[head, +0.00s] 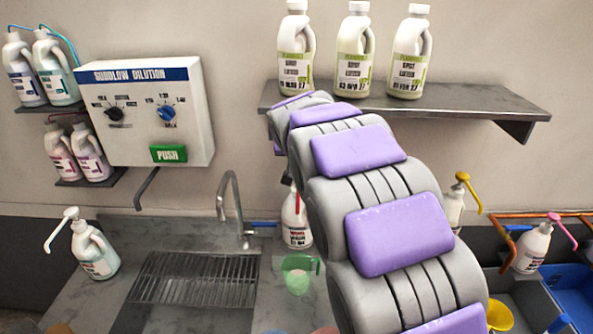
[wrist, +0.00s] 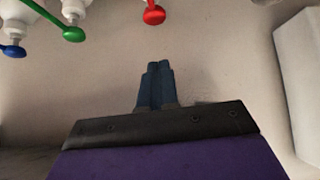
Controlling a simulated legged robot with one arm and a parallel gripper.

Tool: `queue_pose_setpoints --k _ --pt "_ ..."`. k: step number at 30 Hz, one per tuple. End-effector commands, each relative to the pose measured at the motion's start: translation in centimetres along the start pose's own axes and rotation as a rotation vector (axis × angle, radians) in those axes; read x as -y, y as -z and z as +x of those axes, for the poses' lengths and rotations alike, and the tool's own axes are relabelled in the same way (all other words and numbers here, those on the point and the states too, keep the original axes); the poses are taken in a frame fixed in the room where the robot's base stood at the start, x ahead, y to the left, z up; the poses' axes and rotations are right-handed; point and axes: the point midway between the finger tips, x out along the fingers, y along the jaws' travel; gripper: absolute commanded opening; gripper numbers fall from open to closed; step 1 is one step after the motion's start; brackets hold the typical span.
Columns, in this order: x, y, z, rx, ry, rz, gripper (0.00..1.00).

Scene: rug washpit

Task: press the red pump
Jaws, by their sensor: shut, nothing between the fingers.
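In the wrist view the red pump (wrist: 153,14) shows at the top edge, just left of centre. Its round red end is visible and the rest runs out of the frame. My gripper (wrist: 160,66) is shut and empty, its dark blue fingers side by side. The red pump lies beyond the fingertips in the picture, with a visible gap between them.
A green pump (wrist: 74,33) and a blue pump (wrist: 14,50) are left of the red one. A shelf (head: 455,104) with white bottles is behind my arm. A dispenser box (head: 146,135), tap (head: 232,205), drain grate (head: 190,280) and green jug (head: 298,278) are left of my arm.

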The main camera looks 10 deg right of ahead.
Motion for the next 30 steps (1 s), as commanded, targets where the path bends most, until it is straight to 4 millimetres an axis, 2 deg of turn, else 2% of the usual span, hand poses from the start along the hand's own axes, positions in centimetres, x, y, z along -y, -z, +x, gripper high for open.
queue_pose_setpoints --k 5,23,26,30 --pt "0.0 -0.1 1.1 0.003 -0.001 0.0 0.0" --pt "-0.1 -0.2 10.4 0.004 -0.001 0.0 0.0" --pt "-0.1 -1.6 11.4 0.008 -0.003 -0.002 0.0" --pt "-0.1 -2.5 12.2 0.003 -0.001 -0.002 0.0"
